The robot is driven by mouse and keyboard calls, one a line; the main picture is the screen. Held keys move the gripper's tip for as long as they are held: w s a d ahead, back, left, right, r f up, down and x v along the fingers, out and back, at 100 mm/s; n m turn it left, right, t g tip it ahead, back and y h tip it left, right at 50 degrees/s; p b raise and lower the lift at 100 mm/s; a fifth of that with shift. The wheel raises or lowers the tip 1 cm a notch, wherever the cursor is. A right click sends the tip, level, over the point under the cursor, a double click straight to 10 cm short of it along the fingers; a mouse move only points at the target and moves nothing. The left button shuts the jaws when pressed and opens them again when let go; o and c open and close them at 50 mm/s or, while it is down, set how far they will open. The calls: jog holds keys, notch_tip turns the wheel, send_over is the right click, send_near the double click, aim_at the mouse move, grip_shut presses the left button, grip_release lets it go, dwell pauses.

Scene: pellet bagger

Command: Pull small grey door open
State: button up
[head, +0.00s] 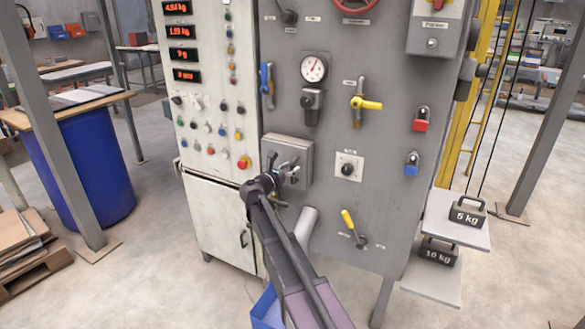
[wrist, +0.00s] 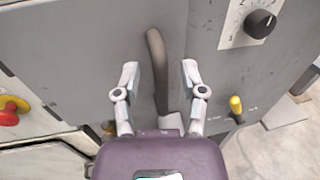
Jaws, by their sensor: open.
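The small grey door (head: 287,144) is the front of a shallow box on the grey panel in the head view. My gripper is in front of its lower part and hides some of it. In the wrist view, the grey door (wrist: 85,50) fills the upper left, with a dark curved bar handle (wrist: 155,60) on it. My gripper (wrist: 160,76) is open, one finger to each side of the handle in the picture. I see no finger touching the handle; the depth between them is hard to judge.
A round black knob (head: 347,169) is right of the door. A yellow lever (head: 348,219) and a pale pipe (head: 307,222) are below. The white control cabinet (head: 215,222) with a red button (head: 243,163) stands left. A blue drum (head: 97,165) is farther left. Open floor lies left of the cabinet.

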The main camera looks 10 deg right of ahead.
jog(key=shift+w+d, duration=0.35)
jog(key=shift+d, duration=0.15)
grip_shut()
jog(key=shift+d, duration=0.1)
